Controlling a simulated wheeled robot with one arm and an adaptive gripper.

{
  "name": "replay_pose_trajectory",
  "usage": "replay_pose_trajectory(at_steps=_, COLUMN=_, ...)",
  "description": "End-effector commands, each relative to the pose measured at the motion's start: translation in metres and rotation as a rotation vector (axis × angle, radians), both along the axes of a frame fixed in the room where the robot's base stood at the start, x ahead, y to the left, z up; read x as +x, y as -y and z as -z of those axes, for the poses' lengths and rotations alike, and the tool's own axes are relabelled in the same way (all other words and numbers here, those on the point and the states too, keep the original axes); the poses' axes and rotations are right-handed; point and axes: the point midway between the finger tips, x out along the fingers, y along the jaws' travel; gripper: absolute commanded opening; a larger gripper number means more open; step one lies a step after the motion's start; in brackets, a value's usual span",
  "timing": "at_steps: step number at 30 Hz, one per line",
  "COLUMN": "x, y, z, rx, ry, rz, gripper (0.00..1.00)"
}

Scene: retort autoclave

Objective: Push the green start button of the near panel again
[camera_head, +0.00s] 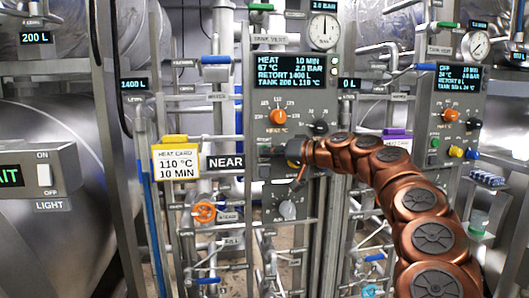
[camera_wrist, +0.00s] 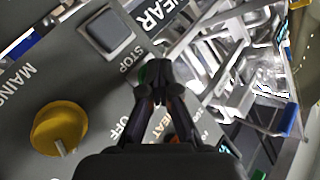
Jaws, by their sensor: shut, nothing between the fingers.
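The near panel (camera_head: 291,95) stands in the middle of the head view, beside a "NEAR" sign. Its display (camera_head: 290,69) reads HEAT 10 MIN, 67 °C, 2.0 BAR. My gripper (camera_head: 274,151) is shut and empty at the panel's lower part and hides the buttons there.
On the near panel are an orange knob (camera_head: 278,117), a black knob (camera_head: 320,127) and a grey knob (camera_head: 287,209). A yellow MAINS knob (camera_wrist: 58,128) shows in the wrist view. A yellow heat card (camera_head: 175,162) hangs left. A second panel (camera_head: 447,105) stands right.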

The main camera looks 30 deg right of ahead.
Motion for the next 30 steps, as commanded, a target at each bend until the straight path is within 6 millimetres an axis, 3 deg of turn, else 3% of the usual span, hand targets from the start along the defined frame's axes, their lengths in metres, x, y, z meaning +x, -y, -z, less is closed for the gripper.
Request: replay_pose_trajectory(at_steps=30, x=-0.020, y=-0.009, z=0.000, rx=0.000, ry=0.000, rz=-0.001, gripper=0.00)
